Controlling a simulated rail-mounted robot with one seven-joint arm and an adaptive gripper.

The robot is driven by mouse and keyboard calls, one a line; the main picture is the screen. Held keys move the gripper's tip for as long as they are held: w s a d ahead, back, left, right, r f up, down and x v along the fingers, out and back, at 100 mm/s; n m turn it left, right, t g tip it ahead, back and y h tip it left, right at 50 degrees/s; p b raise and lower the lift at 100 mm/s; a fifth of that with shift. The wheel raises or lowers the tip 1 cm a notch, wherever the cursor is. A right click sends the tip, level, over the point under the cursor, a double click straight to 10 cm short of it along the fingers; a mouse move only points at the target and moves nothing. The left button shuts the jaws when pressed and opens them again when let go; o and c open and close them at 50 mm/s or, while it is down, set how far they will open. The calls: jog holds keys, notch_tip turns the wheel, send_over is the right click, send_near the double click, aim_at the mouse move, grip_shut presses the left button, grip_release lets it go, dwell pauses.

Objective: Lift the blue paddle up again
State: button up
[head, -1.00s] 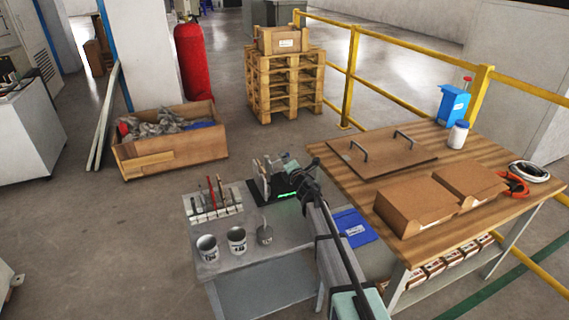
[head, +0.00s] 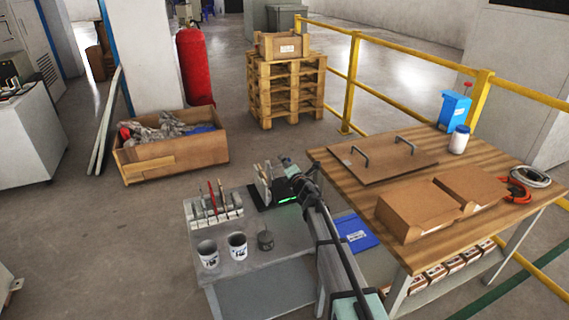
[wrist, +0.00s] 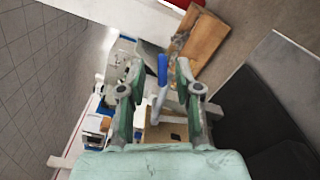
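My gripper (wrist: 160,68) is open in the wrist view. A blue upright piece (wrist: 163,70), which looks like the blue paddle's handle, shows between its fingers with a gap on both sides. A pale shaft runs down from it. I cannot tell how near it is to the fingertips. In the head view my gripper (head: 292,172) is small and dark, over the right back of the grey bench (head: 245,262), beside a stand with upright pale plates (head: 264,178). The blue paddle cannot be made out there.
A rack with red and pale handles (head: 215,207) stands on the bench's left.

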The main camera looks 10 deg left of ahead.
jog(key=v, duration=1.1)
jog(key=shift+s+d, duration=0.15)
jog(key=shift+s, duration=0.2)
